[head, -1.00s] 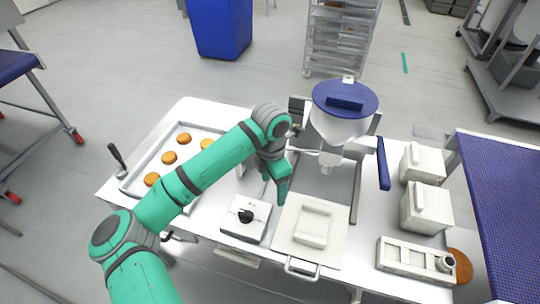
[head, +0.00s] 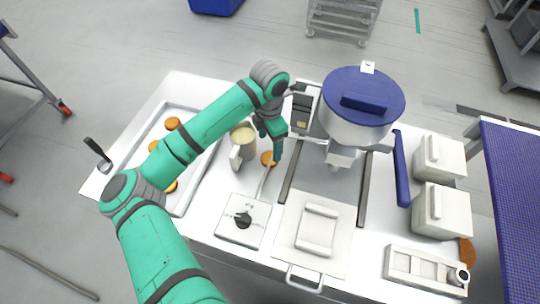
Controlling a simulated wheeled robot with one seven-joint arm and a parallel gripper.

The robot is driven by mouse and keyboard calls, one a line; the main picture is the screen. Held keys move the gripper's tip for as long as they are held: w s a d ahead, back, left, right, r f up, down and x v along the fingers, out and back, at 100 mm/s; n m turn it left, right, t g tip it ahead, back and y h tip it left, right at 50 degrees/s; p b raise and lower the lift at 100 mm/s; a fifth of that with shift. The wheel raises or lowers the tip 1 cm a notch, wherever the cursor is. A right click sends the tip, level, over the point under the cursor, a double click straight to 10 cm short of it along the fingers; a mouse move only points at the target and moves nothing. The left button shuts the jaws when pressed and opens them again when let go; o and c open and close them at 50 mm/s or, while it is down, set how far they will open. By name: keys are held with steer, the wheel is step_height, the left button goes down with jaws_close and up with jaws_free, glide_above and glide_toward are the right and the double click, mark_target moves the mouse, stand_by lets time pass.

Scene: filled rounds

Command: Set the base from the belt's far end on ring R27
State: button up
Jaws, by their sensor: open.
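My gripper (head: 274,152) is at the middle of the table, pointing down, open. An orange-brown round base (head: 268,159) lies on the table beside its tip; I cannot tell whether they touch. Several similar bases (head: 173,123) lie on a metal tray (head: 187,206) at the left, partly hidden by my arm. Another brown round (head: 467,250) shows at the table's right edge, partly covered by a white rack. A blue belt (head: 512,190) runs along the right side; its far end shows no base. I can read no ring label, so I cannot tell which is R27.
A blue-lidded hopper (head: 362,105) stands right of my gripper. A jug (head: 242,143) stands left of it. A white box with a black knob (head: 243,220) and a white lidded plate (head: 312,238) are in front. White containers (head: 440,210) stand at the right.

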mark_target(269, 156)
step_height(269, 156, down, 6)
steer(key=shift+f, duration=0.2)
steer(key=shift+d+f, duration=0.1)
steer(key=shift+f, duration=0.4)
steer(key=c, duration=0.9)
